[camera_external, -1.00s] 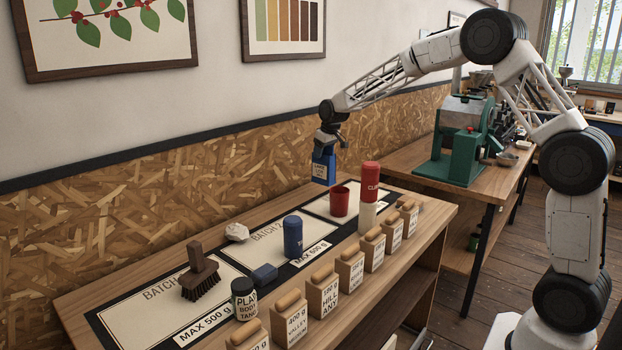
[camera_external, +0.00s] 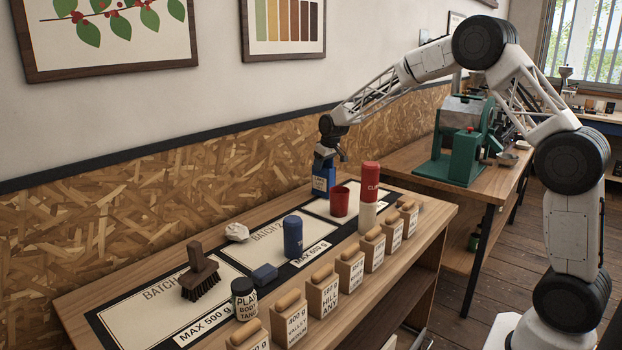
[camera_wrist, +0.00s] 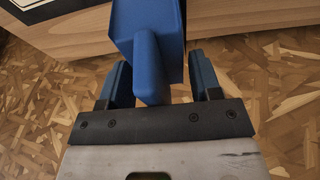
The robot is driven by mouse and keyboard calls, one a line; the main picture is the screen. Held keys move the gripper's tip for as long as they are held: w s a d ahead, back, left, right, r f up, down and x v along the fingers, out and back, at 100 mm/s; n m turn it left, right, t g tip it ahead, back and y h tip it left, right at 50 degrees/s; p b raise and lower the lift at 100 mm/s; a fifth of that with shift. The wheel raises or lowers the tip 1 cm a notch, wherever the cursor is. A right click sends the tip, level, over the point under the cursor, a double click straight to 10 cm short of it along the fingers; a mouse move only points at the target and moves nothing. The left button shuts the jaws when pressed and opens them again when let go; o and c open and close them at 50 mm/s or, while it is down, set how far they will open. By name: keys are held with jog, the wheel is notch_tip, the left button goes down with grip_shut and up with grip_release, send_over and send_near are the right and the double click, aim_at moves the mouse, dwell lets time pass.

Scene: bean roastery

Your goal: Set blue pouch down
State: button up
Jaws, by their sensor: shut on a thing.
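The blue pouch (camera_external: 323,181) hangs upright from my gripper (camera_external: 327,163) at the back of the workbench, behind the red cup. Its white label faces the external camera. In the wrist view the pouch (camera_wrist: 150,35) runs out of the top of the frame, and its raised ridge sits between my two blue finger pads (camera_wrist: 160,80). My gripper is shut on that ridge. I cannot tell whether the pouch's base touches the bench top.
The red cup (camera_external: 340,201) and a tall red-and-white canister (camera_external: 369,188) stand close in front. A blue canister (camera_external: 293,236), a brush (camera_external: 201,268) and several labelled tan pouches (camera_external: 323,290) stand nearer. The chipboard wall (camera_external: 215,175) is just behind.

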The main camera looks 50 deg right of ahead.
jog(key=shift+f, duration=0.1)
dwell(0.3)
jog(key=o, duration=1.4)
jog(key=v, duration=1.2)
